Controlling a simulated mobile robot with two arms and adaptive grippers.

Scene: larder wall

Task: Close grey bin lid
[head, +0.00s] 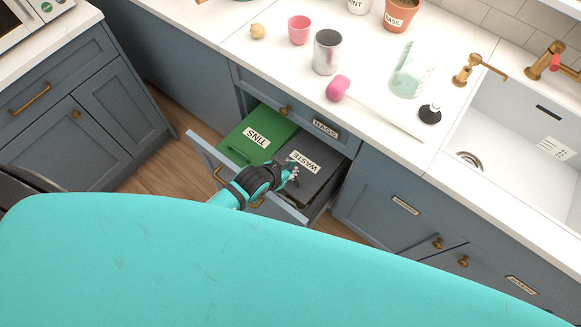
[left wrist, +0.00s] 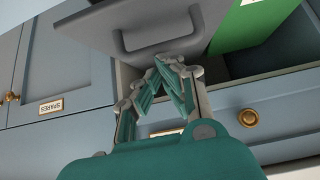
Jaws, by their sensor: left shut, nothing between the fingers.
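The grey bin (head: 322,182), labelled WASTE, stands in the pulled-out drawer beside the green TINS bin (head: 245,140). My right gripper is not in view.
The open drawer front (head: 205,158) stands out from the cabinets. A sink (head: 525,135) is at the right.

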